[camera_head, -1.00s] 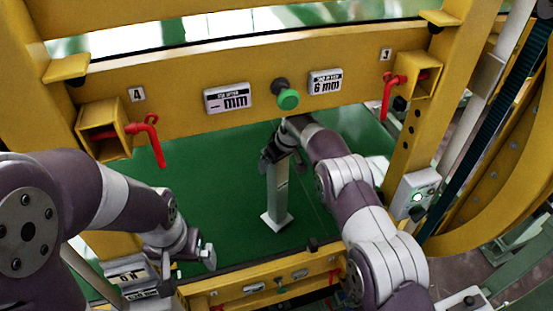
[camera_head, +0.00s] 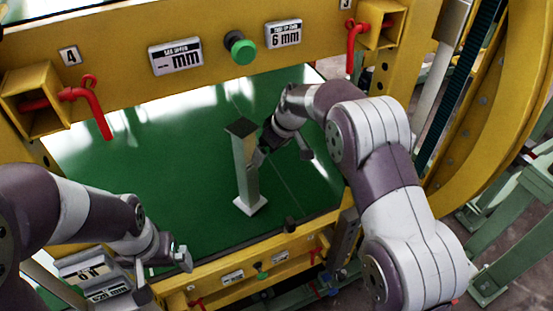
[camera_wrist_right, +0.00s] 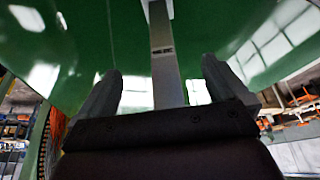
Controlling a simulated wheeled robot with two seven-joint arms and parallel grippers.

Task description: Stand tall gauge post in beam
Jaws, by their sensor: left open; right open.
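The tall gauge post (camera_head: 246,178) is a grey square column with a dark top and a pale square foot. It stands upright on the green panel inside the yellow frame. My right gripper (camera_head: 275,150) is open just right of the post's upper half, with one finger close to it. In the right wrist view the post (camera_wrist_right: 163,55) lies beyond and between the spread fingers (camera_wrist_right: 160,92); contact cannot be told. My left gripper (camera_head: 180,255) is open and empty at the lower left, near the front beam. The upper yellow beam (camera_head: 205,55) crosses behind the post.
The upper beam carries a green knob (camera_head: 241,47), a blank-reading display (camera_head: 176,57) and a 6 mm display (camera_head: 283,34). Red clamp handles (camera_head: 90,102) sit at its ends. A lower yellow beam (camera_head: 215,280) runs along the front. The green panel (camera_head: 160,165) is clear left of the post.

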